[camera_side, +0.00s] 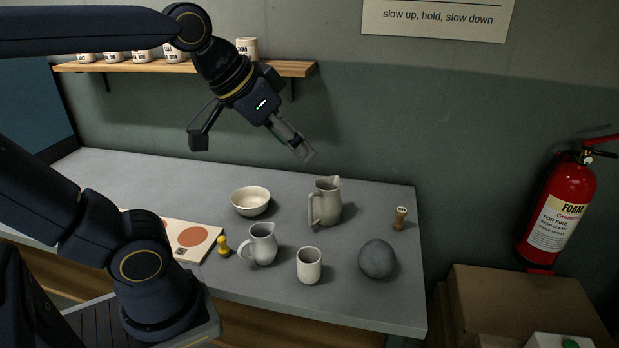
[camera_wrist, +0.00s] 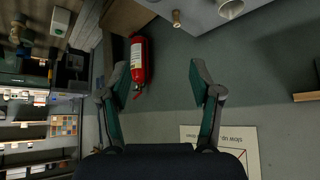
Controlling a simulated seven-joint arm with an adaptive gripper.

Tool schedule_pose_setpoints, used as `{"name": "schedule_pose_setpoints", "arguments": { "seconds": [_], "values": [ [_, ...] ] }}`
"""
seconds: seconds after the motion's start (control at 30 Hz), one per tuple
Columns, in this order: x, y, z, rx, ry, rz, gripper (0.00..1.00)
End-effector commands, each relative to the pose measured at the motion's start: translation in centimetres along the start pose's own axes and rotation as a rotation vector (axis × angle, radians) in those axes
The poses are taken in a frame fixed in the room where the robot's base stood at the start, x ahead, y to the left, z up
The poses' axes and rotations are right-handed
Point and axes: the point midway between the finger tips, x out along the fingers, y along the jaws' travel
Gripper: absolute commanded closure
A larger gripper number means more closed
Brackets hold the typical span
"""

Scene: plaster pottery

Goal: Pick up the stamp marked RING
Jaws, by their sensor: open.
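Two small stamp-like objects stand on the grey table. A brown one with a dark band (camera_side: 400,218) is upright near the right end, right of the tall jug. No RING mark is legible on either. A small tan stamp-like object (camera_wrist: 176,18) also shows at the top of the wrist view. My gripper (camera_side: 305,151) is high above the back of the table, up and left of the brown stamp. In the wrist view my gripper (camera_wrist: 160,74) has its fingers wide apart with nothing between them.
The board (camera_side: 165,232) with orange discs lies left. A shelf (camera_side: 290,68) with jars is on the wall; a fire extinguisher (camera_side: 558,210) is right.

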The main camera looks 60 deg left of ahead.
Motion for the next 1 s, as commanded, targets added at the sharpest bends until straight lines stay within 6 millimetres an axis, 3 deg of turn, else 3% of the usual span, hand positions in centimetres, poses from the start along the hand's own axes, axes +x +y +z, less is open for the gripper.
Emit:
{"name": "schedule_pose_setpoints", "arguments": {
  "seconds": [0.03, 0.1, 0.27, 0.4, 0.47, 0.57, 0.7, 0.8, 1.0],
  "values": [
    [0.3, -0.2, -3.0, 0.001, 0.014, -0.004, 0.36],
    [1.2, -0.4, -6.8, 0.004, 0.031, -0.008, 0.36],
    [5.9, -1.4, -14.7, 0.001, 0.033, -0.018, 0.36],
    [13.0, -2.7, -19.6, -0.009, 0.004, -0.024, 0.36],
    [16.6, -3.4, -20.7, -0.015, -0.019, -0.026, 0.36],
    [22.8, -4.5, -21.2, -0.028, -0.066, -0.028, 0.36],
    [30.1, -5.7, -19.5, -0.049, -0.147, -0.027, 0.36],
    [33.5, -6.2, -17.3, -0.060, -0.205, -0.025, 0.36],
    [36.7, -6.6, -14.8, -0.071, -0.257, -0.024, 0.36]
  ]
}}
